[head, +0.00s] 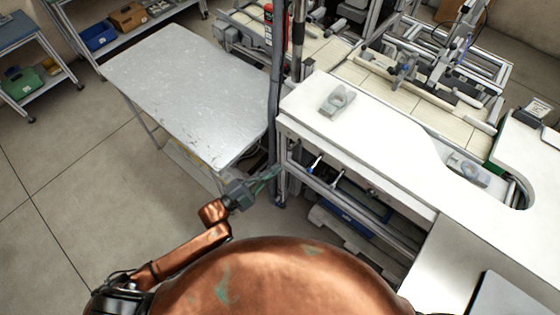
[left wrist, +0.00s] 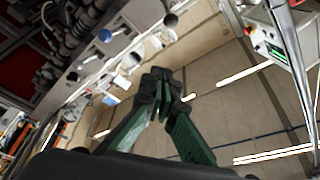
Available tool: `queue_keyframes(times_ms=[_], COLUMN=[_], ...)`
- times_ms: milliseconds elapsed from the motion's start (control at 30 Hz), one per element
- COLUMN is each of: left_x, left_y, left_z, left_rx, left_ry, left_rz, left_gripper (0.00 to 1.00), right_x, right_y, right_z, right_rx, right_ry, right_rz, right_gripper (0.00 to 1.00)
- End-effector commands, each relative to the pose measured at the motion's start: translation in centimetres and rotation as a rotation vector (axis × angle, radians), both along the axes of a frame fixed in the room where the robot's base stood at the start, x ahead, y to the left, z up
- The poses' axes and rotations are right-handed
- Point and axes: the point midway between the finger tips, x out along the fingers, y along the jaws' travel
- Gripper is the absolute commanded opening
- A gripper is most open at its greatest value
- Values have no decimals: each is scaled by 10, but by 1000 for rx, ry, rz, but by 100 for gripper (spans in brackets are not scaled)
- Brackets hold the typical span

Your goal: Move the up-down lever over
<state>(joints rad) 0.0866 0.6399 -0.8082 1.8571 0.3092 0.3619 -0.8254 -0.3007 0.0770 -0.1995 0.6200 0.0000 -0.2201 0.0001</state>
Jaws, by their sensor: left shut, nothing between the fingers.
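I cannot tell which is the up-down lever. My left gripper (head: 275,171), with green fingers, is shut and empty, left of the levers and apart from them in the head view. Its closed fingers also show in the left wrist view (left wrist: 160,84). My right gripper is not in view.
The white table (head: 375,150) carries a grey tape-reel part (head: 337,100). A dark vertical post (head: 274,90) stands just beyond my left gripper. A metal-topped table (head: 190,80) is at the left. The floor at the lower left is clear.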

Motion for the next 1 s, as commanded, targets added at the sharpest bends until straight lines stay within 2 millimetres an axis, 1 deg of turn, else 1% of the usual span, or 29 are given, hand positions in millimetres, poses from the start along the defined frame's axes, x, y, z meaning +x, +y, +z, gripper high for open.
queue_keyframes(times_ms=[100,467,533,667,800,1000], left_x=[12,56,62,69,73,74], left_y=[-16,-72,-62,-52,-46,-44], left_z=[7,20,9,0,-4,-5], left_rx=[-3,-3,7,5,2,-1], left_ry=[-2,0,0,1,0,1], left_rz=[-2,-1,0,-2,-1,0], left_gripper=[0,0,0,0,0,0], right_x=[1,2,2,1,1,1], right_y=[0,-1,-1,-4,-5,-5], right_z=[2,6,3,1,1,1], right_rx=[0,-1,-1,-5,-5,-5], right_ry=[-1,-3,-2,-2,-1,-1], right_rz=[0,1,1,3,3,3], right_gripper=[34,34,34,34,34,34])
